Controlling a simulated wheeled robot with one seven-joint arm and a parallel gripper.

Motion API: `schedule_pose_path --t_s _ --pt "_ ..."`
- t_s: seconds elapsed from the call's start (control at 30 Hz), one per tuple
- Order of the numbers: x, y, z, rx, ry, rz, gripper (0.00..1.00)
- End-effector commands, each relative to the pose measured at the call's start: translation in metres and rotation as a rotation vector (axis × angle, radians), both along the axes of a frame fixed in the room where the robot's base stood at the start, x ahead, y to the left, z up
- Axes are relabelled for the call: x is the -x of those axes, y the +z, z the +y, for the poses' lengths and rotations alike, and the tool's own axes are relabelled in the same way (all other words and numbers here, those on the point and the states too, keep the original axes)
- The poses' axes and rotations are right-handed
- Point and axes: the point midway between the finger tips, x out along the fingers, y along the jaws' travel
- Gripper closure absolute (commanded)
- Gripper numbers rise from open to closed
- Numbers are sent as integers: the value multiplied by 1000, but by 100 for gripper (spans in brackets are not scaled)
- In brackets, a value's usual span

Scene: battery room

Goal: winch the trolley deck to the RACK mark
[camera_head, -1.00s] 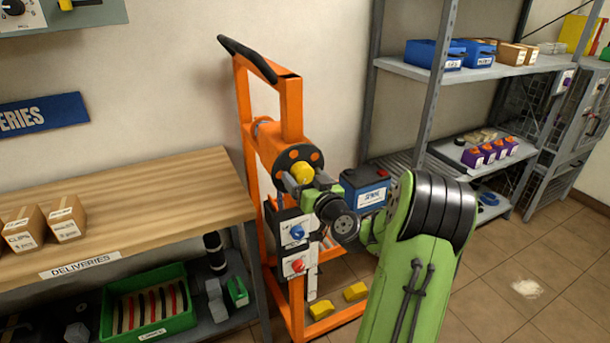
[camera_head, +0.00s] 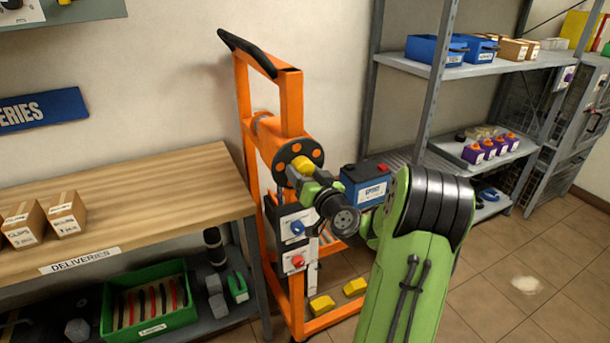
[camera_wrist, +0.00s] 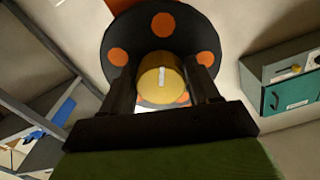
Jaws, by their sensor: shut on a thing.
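The orange trolley (camera_head: 291,104) stands upright against the wall, with a black push handle on top. Its winch drum is a dark disc with orange spots (camera_head: 290,152), and a yellow knob sits at its middle (camera_wrist: 162,78). My gripper (camera_head: 305,172) is shut on the yellow knob, one dark finger on each side in the wrist view. A white line shows on the knob's face, about upright in the wrist view. A blue battery (camera_head: 366,185) with a label rests beside the mast, behind my arm. The RACK mark cannot be made out, and my wrist hides part of the mast.
A wooden bench (camera_head: 140,215) labelled DELIVERIES stands left, with boxes on top and a green crate (camera_head: 150,325) below. Grey shelving (camera_head: 480,72) stands right. Yellow wheel chocks (camera_head: 322,305) are by the trolley base. Floor at lower right is clear.

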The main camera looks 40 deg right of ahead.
Motion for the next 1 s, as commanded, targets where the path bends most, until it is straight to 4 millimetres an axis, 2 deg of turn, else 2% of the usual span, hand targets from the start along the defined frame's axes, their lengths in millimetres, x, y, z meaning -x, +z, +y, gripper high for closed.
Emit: schedule_pose_path --t_s 0.6,1.0 --pt "-1 2 2 -534 -1 -157 70" --pt "-1 3 3 -780 -1 -229 70"
